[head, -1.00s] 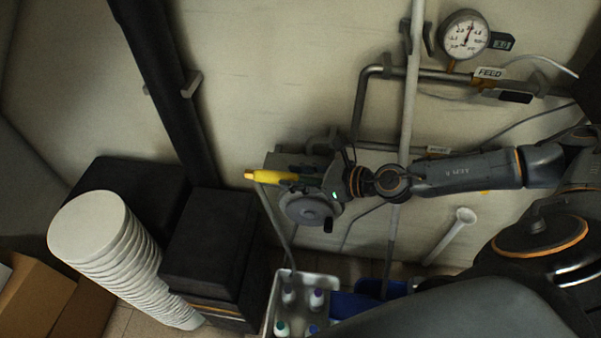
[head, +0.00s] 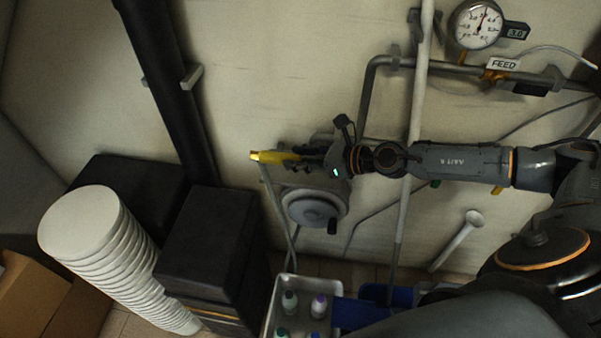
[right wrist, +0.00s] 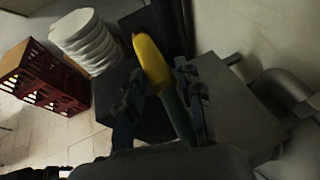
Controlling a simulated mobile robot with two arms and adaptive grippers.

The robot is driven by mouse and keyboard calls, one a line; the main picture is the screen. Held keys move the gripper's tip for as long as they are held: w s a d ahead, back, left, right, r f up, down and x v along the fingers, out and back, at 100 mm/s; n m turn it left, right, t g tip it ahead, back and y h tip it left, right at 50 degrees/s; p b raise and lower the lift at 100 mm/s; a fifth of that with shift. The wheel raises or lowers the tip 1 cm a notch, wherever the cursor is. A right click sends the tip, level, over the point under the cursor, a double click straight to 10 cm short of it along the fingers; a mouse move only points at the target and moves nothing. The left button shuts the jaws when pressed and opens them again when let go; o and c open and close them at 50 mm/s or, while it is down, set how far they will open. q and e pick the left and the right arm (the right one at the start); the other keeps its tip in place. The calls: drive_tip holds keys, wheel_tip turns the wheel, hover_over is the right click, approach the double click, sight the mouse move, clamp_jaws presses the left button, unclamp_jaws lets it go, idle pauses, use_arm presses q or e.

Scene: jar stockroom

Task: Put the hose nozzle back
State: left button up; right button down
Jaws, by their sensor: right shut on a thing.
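The hose nozzle, yellow with a dark green rear part, points left in the head view (head: 272,156). It also shows in the right wrist view (right wrist: 152,62). My right gripper (head: 308,158) is shut around its rear part; both fingers flank it in the right wrist view (right wrist: 162,88). The nozzle is held up in front of the wall, above and left of a grey round reel (head: 312,207) with a dark crank knob. A thin grey hose (head: 276,200) runs down from near the nozzle towards the tray. My left gripper is out of view.
A stack of white round lids or buckets (head: 80,222) and black boxes (head: 205,245) stand at the lower left. A tray (head: 270,308) holds several small bottles. Pipes, a gauge (head: 478,25) and a FEED label (head: 503,64) are on the wall. A red crate (right wrist: 40,80) stands beyond.

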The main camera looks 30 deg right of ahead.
drive_tip(key=b, duration=0.2)
hover_over(300, 172)
drive_tip(key=f, duration=0.5)
drive_tip(key=shift+s+a+f, duration=0.25)
drive_tip(key=shift+s+f, duration=0.05)
drive_tip(key=shift+s, duration=0.1)
drive_tip(key=shift+w+d+f, duration=0.2)
drive_tip(key=shift+w+f, duration=0.2)
wheel_tip(300, 172, down, 4)
drive_tip(key=shift+w+d+r, duration=0.1)
drive_tip(key=shift+w+r, duration=0.05)
drive_tip(key=shift+r, duration=0.1)
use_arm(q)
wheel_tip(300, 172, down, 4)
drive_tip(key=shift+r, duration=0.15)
use_arm(e)
drive_tip(key=shift+f+b, duration=0.2)
drive_tip(key=shift+b, duration=0.1)
drive_tip(key=c, duration=0.9)
unclamp_jaws()
drive_tip(key=shift+o, duration=0.2)
